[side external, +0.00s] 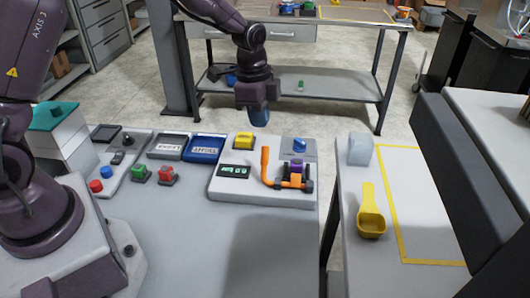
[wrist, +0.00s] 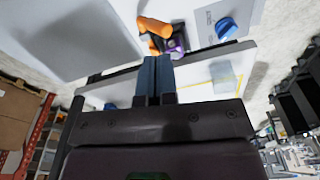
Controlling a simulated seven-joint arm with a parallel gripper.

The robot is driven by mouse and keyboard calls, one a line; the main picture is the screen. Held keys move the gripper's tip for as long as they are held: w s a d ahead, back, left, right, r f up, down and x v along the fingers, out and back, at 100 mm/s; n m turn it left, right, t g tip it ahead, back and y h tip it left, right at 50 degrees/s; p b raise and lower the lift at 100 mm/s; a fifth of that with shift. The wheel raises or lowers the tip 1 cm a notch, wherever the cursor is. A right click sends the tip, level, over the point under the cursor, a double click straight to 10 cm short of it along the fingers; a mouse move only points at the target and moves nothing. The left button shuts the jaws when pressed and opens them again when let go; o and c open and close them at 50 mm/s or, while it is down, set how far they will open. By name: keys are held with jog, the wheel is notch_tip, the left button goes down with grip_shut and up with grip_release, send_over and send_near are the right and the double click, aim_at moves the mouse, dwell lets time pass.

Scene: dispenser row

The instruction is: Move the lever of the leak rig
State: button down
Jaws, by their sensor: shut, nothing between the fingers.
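The leak rig appears to be the orange pipe assembly with a purple part (side external: 296,166) on the right of a raised pale panel (side external: 222,190). Its upright orange lever (side external: 265,161) stands at the left end; in the wrist view an orange piece (wrist: 155,27) and the purple part (wrist: 177,44) show just beyond the fingertips. My gripper (side external: 259,121) is shut and empty, pointing down above the panel's back edge, apart from the lever. Its blue-grey fingers (wrist: 155,62) lie together in the wrist view. Part of the rig is hidden behind them.
A blue knob (side external: 299,145), a yellow part (side external: 243,141) and a display (side external: 234,171) share the panel. Red and green buttons and blue and grey trays (side external: 204,149) stand left. A yellow scoop (side external: 370,212) and pale cube (side external: 360,150) lie on the right table. The front bench is clear.

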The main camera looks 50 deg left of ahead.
aim_at(262, 156)
jog(key=shift+f, duration=0.1)
jog(key=f, duration=0.6)
jog(key=shift+w+d, duration=0.15)
jog(key=shift+d, duration=0.1)
jog(key=shift+d+f, duration=0.1)
jog(key=shift+f, duration=0.3)
jog(key=shift+d+f, duration=0.1)
jog(key=shift+d, duration=0.05)
jog(key=shift+s, duration=0.2)
notch_tip(262, 156, down, 3)
jog(key=shift+f, duration=0.15)
jog(key=shift+w+a, duration=0.1)
jog(key=shift+a, duration=0.15)
jog(key=shift+s+a+r, duration=0.3)
jog(key=shift+s+a, duration=0.1)
jog(key=shift+a, duration=0.2)
jog(key=shift+s+a+r, duration=0.3)
jog(key=shift+s+a, duration=0.05)
jog(key=shift+a, duration=0.25)
